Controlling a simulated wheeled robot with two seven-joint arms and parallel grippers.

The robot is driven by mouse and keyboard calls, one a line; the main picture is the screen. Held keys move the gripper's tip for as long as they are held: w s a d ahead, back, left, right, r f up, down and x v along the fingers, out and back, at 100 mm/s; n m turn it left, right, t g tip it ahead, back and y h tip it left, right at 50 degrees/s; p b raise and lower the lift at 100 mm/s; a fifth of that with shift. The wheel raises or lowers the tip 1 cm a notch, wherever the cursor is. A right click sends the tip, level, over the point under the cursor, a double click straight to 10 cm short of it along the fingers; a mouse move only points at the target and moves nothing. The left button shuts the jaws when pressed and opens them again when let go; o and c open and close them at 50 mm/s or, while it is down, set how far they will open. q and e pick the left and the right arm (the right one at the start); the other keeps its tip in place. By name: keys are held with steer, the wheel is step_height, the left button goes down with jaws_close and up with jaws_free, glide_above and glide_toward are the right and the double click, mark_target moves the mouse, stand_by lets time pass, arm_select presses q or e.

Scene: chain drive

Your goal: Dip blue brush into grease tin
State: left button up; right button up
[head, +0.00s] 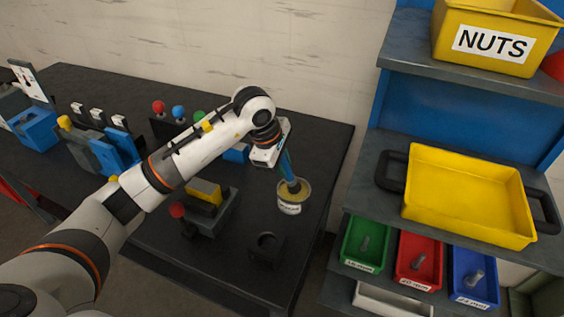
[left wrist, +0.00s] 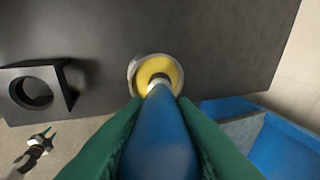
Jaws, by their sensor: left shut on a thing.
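The blue brush (head: 287,168) is held by my left gripper (head: 281,158), with its head pointing down. The grease tin (head: 290,208) stands on the dark table, with a pale labelled wall and yellow grease inside. The brush's lower end is within the tin's rim; how deep it sits in the grease is hidden. In the left wrist view the green fingers are shut on the blue handle (left wrist: 158,140), and the brush's pale end lies over the yellow grease in the tin (left wrist: 134,72).
A black block with a round hole (head: 266,250) stands near the tin. A grey fixture with a yellow block (head: 205,192) and a red knob is to the left. The shelf at right holds a yellow tray (head: 465,232) and colored bins. The table's right edge is close to the tin.

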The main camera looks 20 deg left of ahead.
arm_select(q)
steer(key=shift+f+b, duration=0.3)
steer(key=shift+s+f+b, duration=0.1)
steer(key=shift+f+b, duration=0.05)
steer(key=shift+b, duration=0.15)
stand_by(1.6)
steer(key=shift+r+p, duration=0.55)
steer(key=shift+r, duration=0.4)
steer(key=shift+r+p, duration=1.2)
steer(key=shift+r, duration=1.45)
